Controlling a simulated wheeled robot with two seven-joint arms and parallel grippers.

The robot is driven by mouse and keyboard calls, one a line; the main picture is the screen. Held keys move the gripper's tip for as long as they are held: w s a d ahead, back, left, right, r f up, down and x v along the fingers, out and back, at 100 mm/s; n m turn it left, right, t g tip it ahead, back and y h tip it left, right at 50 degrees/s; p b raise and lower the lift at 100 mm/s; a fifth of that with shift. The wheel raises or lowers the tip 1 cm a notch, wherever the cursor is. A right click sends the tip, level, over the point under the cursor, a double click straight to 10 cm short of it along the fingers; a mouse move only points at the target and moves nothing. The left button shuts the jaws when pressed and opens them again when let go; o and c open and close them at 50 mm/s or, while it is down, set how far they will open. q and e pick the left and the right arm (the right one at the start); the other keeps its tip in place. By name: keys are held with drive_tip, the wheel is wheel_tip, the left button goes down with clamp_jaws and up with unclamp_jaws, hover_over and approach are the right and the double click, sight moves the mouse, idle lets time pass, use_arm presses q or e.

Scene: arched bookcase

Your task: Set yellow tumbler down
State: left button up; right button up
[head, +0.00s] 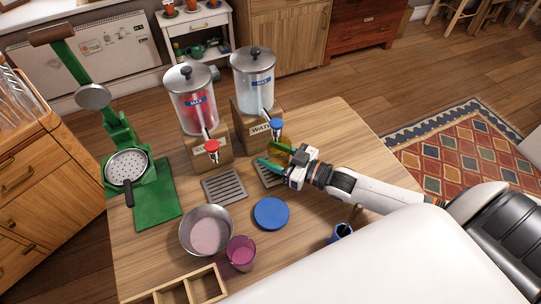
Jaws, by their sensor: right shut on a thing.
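The yellow tumbler (280,157) is at the front of the dispenser labelled WATER (254,85), below its blue tap (277,125), beside or over the right slatted drip tray (263,180). My right gripper (278,156) reaches in from the right and is shut on it. The fingers hide much of the tumbler, and I cannot tell whether its base touches the tray. A round blue coaster (271,213) lies bare on the table in front. My left gripper is not in view.
A red-tapped dispenser (194,100) with a second drip tray (224,187) stands left. A metal bowl (206,231), a pink cup (241,253) and a wooden divided tray (180,292) are near the front. A green press (140,180) stands left; a blue cup (341,233) stands right.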

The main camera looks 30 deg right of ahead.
drive_tip(key=shift+w+a+f, duration=0.3)
drive_tip(key=shift+w+f, duration=0.2)
drive_tip(key=shift+f, duration=0.2)
drive_tip(key=shift+s+f, duration=0.1)
drive_tip(key=o, duration=1.1)
drive_tip(key=shift+f, duration=0.1)
drive_tip(key=v, duration=1.2)
drive_tip(key=shift+d, duration=0.1)
